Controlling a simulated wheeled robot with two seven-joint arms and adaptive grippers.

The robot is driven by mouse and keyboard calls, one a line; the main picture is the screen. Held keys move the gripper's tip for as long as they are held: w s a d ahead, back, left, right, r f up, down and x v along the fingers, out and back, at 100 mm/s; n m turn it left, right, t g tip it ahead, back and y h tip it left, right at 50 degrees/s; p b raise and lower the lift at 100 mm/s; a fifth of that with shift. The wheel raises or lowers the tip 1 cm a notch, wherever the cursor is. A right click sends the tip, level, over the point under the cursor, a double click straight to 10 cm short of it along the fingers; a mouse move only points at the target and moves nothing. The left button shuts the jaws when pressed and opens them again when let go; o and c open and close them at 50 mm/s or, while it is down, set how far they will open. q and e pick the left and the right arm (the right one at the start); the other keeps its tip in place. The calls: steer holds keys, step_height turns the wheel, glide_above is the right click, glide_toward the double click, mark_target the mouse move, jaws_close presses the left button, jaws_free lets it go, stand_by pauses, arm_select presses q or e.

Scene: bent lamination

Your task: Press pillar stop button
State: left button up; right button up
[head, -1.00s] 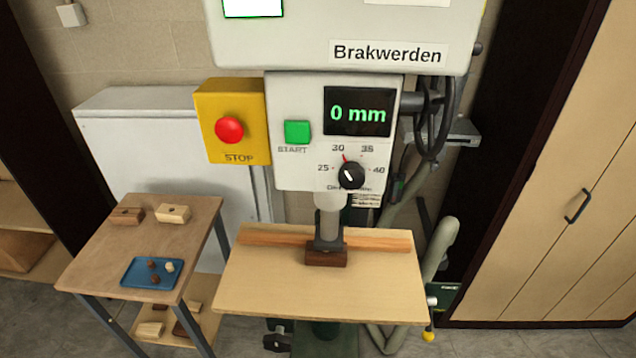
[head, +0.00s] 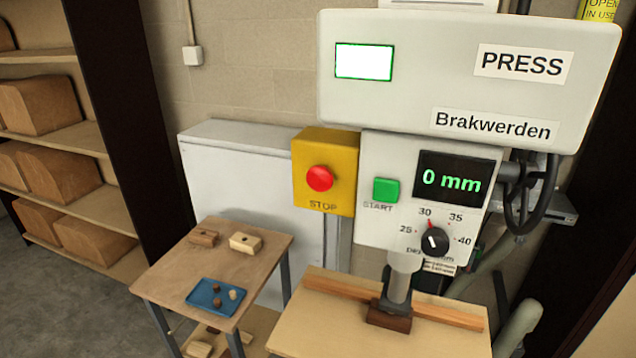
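The red stop button (head: 320,178) is a round knob on a yellow box (head: 325,150) marked STOP. The box is mounted beside the press's grey control panel (head: 375,225), to its left, on a post. Neither of my grippers shows in the head view, and nothing covers the button. I cannot tell from this view whether the button is pushed in.
The panel has a green START button (head: 386,189), a display (head: 457,178) reading 0 mm and a dial (head: 434,241). A press table (head: 310,325) stands below. A small side table (head: 170,270) with blocks and a blue tray (head: 215,297) stands at left, before a white cabinet (head: 235,165).

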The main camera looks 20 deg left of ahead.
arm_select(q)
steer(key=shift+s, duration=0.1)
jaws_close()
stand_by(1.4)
